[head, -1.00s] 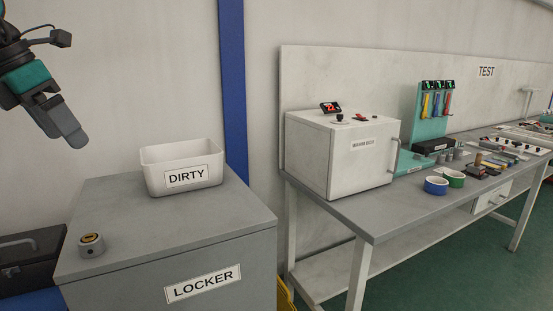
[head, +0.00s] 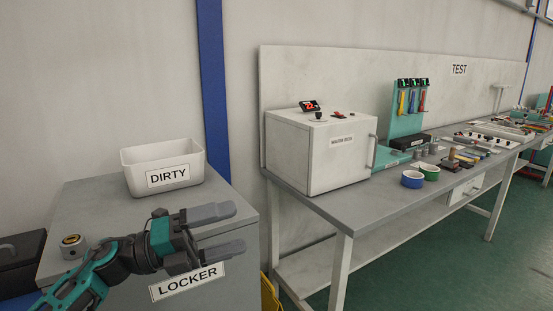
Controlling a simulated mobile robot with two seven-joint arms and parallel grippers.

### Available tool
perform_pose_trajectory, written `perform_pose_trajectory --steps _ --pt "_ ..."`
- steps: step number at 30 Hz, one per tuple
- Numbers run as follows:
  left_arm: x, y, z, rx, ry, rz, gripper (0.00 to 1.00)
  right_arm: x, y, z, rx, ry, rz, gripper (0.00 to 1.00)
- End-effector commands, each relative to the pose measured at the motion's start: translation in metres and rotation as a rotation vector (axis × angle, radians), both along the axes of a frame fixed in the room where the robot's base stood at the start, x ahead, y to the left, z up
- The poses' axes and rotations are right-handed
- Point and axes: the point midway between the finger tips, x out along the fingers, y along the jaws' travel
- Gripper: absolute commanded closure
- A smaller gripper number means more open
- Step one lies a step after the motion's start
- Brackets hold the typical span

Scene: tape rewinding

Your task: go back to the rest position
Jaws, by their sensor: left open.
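My left gripper (head: 240,230) is in the lower left of the head view, in front of the grey locker (head: 232,195). Its two grey fingers point right and are apart, with nothing between them. My left arm comes in from the lower left and hides part of the locker's top and front. My right gripper is not in the picture.
A white bin marked DIRTY (head: 188,158) and a small grey round part with a brass centre (head: 73,247) stand on the locker.

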Motion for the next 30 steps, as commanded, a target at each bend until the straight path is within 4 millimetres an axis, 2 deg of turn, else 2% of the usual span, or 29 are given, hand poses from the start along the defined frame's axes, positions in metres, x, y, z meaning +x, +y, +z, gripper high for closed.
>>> perform_pose_trajectory --steps 2,5,8,11,14,18,21,25,27,30 --pt "-0.004 -0.001 -0.018 -0.166 0.149 0.077 0.00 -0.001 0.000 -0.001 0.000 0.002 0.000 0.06" --pt "-0.005 0.007 -0.043 -0.353 0.343 0.193 0.00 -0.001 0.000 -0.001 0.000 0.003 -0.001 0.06" --pt "-0.008 0.022 -0.078 -0.522 0.555 0.325 0.00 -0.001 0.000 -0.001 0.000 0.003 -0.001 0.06" --pt "-0.019 0.040 -0.123 -0.671 0.782 0.471 0.00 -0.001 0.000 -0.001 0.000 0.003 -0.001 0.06" --pt "-0.040 0.058 -0.176 -0.799 1.020 0.625 0.00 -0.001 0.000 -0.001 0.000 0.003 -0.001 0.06" --pt "-0.091 0.078 -0.252 -0.940 1.354 0.846 0.00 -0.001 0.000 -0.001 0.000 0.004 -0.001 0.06" --pt "-0.132 0.086 -0.294 -1.003 1.551 0.977 0.00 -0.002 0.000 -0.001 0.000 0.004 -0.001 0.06" --pt "-0.172 0.089 -0.326 -1.047 1.720 1.088 0.00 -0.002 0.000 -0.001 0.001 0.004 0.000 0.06" --pt "-0.184 0.090 -0.334 -1.059 1.768 1.119 0.00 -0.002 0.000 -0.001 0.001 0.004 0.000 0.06" --pt "-0.191 0.090 -0.339 -1.066 1.796 1.137 0.00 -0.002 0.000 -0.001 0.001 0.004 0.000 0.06"
